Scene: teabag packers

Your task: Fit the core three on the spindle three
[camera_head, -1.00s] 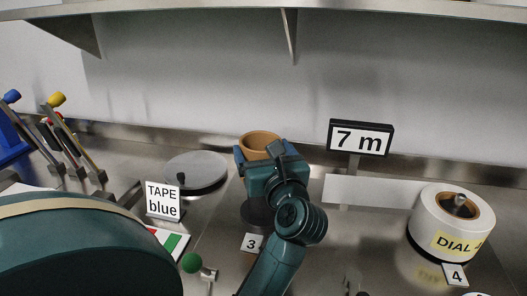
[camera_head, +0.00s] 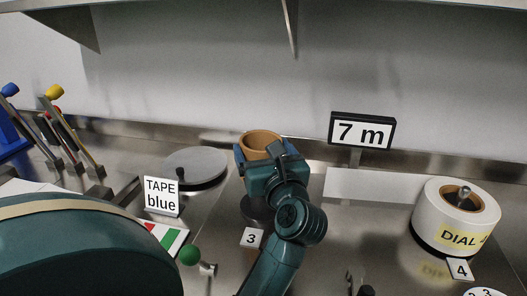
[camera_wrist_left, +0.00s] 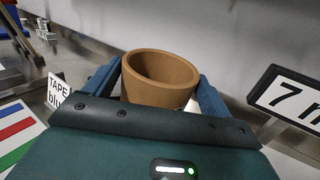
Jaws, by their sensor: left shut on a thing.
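The core, a brown cardboard ring (camera_head: 261,140), is held upright with its opening up between the fingers of my left gripper (camera_head: 264,153). In the left wrist view the core (camera_wrist_left: 160,92) sits between the two blue fingers (camera_wrist_left: 158,90), which press on its sides. Below the gripper is the dark round base (camera_head: 256,209) of station three, with a white "3" card (camera_head: 251,237) in front. The gripper hides spindle three, so I cannot tell whether the core is around it or above it. My right gripper is not in view.
A white roll (camera_head: 454,218) stands on station four at right. A "7 m" sign (camera_head: 361,131) stands behind. At left are a grey disc (camera_head: 196,165), a "TAPE blue" card (camera_head: 161,197), a green-knobbed lever (camera_head: 190,255) and several coloured levers (camera_head: 72,125).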

